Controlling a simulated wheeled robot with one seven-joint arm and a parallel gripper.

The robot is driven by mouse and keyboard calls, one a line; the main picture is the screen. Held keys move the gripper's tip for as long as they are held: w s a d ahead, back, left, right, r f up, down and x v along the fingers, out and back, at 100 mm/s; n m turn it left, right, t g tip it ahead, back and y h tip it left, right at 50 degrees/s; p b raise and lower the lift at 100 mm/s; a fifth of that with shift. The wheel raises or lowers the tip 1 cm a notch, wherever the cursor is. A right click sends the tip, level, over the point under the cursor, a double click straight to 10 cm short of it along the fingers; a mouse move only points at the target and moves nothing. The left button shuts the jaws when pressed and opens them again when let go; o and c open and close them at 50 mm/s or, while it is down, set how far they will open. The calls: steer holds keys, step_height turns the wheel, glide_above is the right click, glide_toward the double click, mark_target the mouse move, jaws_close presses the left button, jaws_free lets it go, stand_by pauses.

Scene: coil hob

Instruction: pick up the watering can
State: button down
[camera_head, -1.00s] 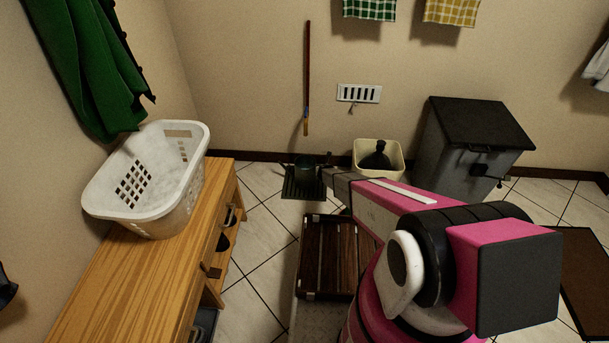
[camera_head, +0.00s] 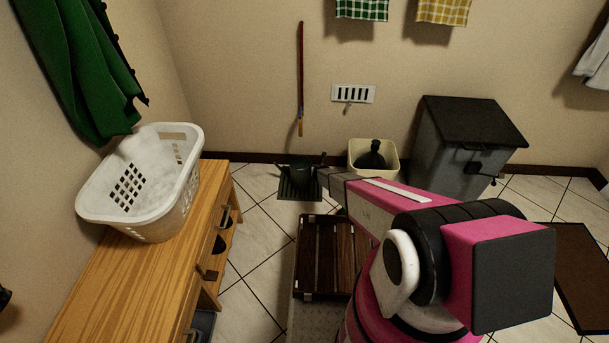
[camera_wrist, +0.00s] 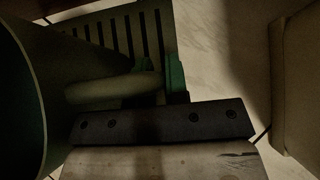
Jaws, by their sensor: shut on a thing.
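The watering can (camera_head: 300,173) is a small dark green vessel at the far end of my arm in the head view. It appears over a dark slatted grate (camera_head: 299,190); I cannot tell whether it touches it. In the wrist view its dark rounded body (camera_wrist: 22,100) fills the left edge, and a pale rounded bar, seemingly its handle (camera_wrist: 112,89), reaches right from it. My gripper (camera_head: 323,170) is beside the can's right side, shut on it. The fingertips are mostly hidden in the head view, and the wrist view is dark.
A cream bin (camera_head: 391,169) with a dark object inside stands right of the can. A large grey bin with a black lid (camera_head: 470,122) is further right. A dark wooden slatted rack (camera_head: 328,252) lies nearer. A wooden bench (camera_head: 150,275) with a white basket (camera_head: 130,205) stands left.

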steer(key=shift+r, duration=0.25)
